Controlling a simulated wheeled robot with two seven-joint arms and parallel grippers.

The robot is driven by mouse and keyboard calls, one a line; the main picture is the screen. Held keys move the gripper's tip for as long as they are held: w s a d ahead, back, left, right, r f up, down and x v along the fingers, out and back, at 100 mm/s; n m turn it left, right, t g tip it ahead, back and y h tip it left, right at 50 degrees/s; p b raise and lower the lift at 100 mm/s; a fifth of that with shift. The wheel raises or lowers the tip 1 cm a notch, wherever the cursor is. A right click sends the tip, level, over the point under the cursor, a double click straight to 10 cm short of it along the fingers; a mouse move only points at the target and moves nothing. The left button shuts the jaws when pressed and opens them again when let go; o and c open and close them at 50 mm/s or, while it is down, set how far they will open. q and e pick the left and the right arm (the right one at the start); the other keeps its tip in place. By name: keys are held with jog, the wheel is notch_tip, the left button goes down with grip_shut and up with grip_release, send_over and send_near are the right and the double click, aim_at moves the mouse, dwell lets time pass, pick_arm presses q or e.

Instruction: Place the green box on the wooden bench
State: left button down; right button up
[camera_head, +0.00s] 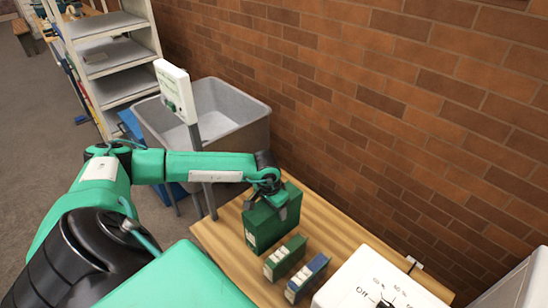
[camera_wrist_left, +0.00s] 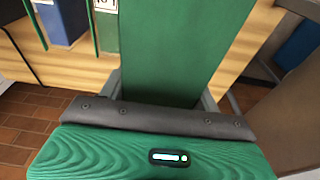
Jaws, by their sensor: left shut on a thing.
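A large green box (camera_head: 262,228) is upright at the left part of the wooden bench (camera_head: 222,238). My left gripper (camera_head: 280,205) is shut on its upper part, with the fingers on either side of it. In the left wrist view the green box (camera_wrist_left: 180,45) fills the middle between the fingers, and the bench (camera_wrist_left: 70,68) shows behind it. I cannot tell whether the box's base touches the bench. My right gripper is not in view.
A smaller green box (camera_head: 285,257) and a blue box (camera_head: 306,279) stand on the bench close by. A white appliance with a dial (camera_head: 370,285) is to the right. A grey bin (camera_head: 235,105) and a brick wall (camera_head: 400,100) lie behind.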

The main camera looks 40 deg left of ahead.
pick_arm(q)
notch_tip(320, 180, down, 6)
jog(key=shift+f+p, duration=0.25)
jog(key=shift+p, duration=0.1)
jog(key=shift+f, duration=0.4)
jog(key=c, duration=0.6)
grip_release()
jog(key=shift+o, duration=1.4)
jog(key=r, duration=0.3)
jog(key=s+r+b, duration=0.1)
jog(key=r, duration=0.3)
jog(key=r+b, duration=0.1)
jog(key=r, duration=0.3)
jog(key=shift+s+a+r, duration=0.1)
jog(key=shift+s, duration=0.25)
jog(key=shift+r, duration=0.45)
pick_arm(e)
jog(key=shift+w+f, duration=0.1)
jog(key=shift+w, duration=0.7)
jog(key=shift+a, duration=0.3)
